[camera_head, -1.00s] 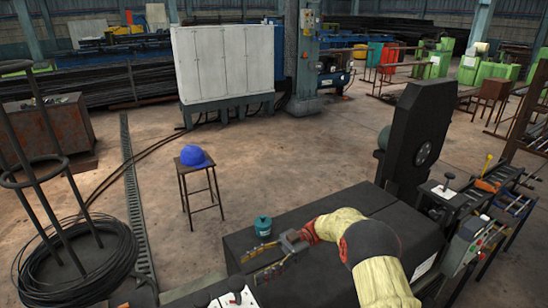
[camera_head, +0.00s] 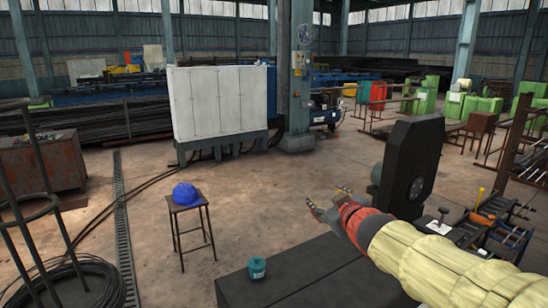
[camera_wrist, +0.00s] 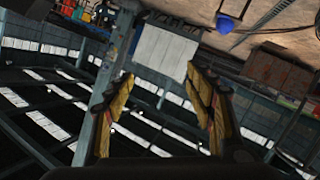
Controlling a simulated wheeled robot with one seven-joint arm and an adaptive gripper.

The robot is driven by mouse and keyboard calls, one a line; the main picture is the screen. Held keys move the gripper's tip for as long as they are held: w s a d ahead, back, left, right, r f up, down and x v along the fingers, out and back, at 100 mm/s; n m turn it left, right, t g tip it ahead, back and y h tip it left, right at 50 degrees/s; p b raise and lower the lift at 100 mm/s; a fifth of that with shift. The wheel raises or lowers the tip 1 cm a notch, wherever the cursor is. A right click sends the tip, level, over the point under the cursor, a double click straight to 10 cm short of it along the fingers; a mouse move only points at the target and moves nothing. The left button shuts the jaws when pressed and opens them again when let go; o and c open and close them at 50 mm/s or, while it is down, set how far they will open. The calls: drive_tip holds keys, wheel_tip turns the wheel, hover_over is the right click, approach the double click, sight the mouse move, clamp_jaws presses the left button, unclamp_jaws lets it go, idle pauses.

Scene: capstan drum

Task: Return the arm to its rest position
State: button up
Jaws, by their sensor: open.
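My gripper (camera_head: 327,202) is open and empty in the head view. It is raised in the air above the dark machine bed, left of the black wheel housing. My arm, in a cream cover with a red section, reaches in from the lower right. In the wrist view, the two yellow-and-black fingers of my gripper (camera_wrist: 158,112) stand wide apart with nothing between them. The wrist view is tilted and looks across the hall to the roof and windows.
A teal container (camera_head: 257,267) stands on the dark machine bed (camera_head: 300,280). The black wheel housing (camera_head: 415,160) rises to the right of my gripper. A blue cap (camera_head: 187,194) rests on a stool (camera_head: 188,212). A white cabinet (camera_head: 220,105) stands behind. The floor between is clear.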

drive_tip(key=s+d+f+m+g+h, duration=0.25)
drive_tip(key=s+d, duration=0.35)
drive_tip(key=s, duration=0.4)
drive_tip(key=s+f+m+g, duration=0.1)
drive_tip(key=s+f, duration=0.3)
drive_tip(key=s, duration=0.5)
drive_tip(key=s+a+f+m+g, duration=0.1)
drive_tip(key=s+f+m+g, duration=0.1)
drive_tip(key=s+f, duration=0.3)
drive_tip(key=s+f+m+g, duration=0.1)
drive_tip(key=s+f+g, duration=0.2)
drive_tip(key=s, duration=1.1)
drive_tip(key=shift+a+f+g, duration=0.15)
drive_tip(key=shift+f+g, duration=0.2)
drive_tip(key=shift+f, duration=0.6)
drive_tip(key=shift+m, duration=0.25)
drive_tip(key=shift+c, duration=0.2)
